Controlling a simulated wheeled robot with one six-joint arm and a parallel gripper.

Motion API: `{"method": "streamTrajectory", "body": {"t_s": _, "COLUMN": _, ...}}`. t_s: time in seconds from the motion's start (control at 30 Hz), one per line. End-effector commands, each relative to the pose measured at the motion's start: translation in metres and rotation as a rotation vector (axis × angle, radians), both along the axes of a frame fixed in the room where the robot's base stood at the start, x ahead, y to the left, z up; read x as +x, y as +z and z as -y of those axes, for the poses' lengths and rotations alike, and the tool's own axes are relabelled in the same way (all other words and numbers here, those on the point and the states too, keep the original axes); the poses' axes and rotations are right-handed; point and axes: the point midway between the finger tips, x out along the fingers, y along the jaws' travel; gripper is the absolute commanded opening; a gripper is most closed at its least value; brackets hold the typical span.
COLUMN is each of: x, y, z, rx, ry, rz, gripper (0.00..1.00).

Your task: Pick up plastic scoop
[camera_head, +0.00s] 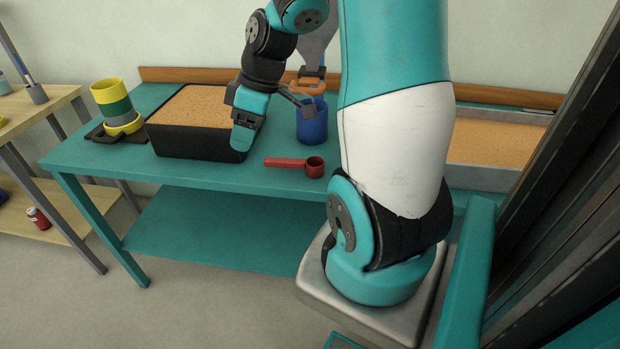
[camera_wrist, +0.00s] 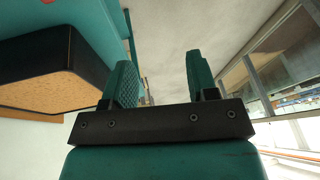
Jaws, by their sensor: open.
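A red plastic scoop (camera_head: 290,163) lies on the teal table, its handle to the left and its round cup (camera_head: 315,167) to the right. My gripper (camera_head: 240,140) is in front of the black sand-filled tub, to the left of the scoop and apart from it. In the wrist view my gripper (camera_wrist: 158,82) shows two teal fingers spread apart with nothing between them.
The black tub (camera_head: 185,152) of sand stands left of the scoop; it also shows in the wrist view (camera_wrist: 88,55). A blue container (camera_head: 312,127) with tools stands behind the scoop. Yellow and green stacked rings (camera_head: 112,98) stand at far left. The teal table's (camera_head: 215,178) front edge is clear.

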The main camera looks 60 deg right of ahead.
Motion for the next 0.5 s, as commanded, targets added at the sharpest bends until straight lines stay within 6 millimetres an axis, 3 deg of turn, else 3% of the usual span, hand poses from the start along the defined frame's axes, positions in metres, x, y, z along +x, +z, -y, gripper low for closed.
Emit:
{"method": "streamTrajectory", "body": {"t_s": 0.03, "x": -0.008, "y": -0.027, "z": 0.04, "rx": -0.005, "ry": -0.038, "rz": 0.011, "gripper": 0.53}}
{"method": "streamTrajectory", "body": {"t_s": 0.1, "x": -0.022, "y": -0.051, "z": 0.086, "rx": -0.025, "ry": -0.056, "rz": 0.037, "gripper": 0.53}}
{"method": "streamTrajectory", "body": {"t_s": 0.2, "x": -0.05, "y": -0.082, "z": 0.138, "rx": -0.053, "ry": -0.076, "rz": 0.068, "gripper": 0.53}}
{"method": "streamTrajectory", "body": {"t_s": 0.33, "x": -0.084, "y": -0.109, "z": 0.181, "rx": -0.085, "ry": -0.091, "rz": 0.094, "gripper": 0.53}}
{"method": "streamTrajectory", "body": {"t_s": 0.5, "x": -0.105, "y": -0.125, "z": 0.201, "rx": -0.108, "ry": -0.093, "rz": 0.11, "gripper": 0.53}}
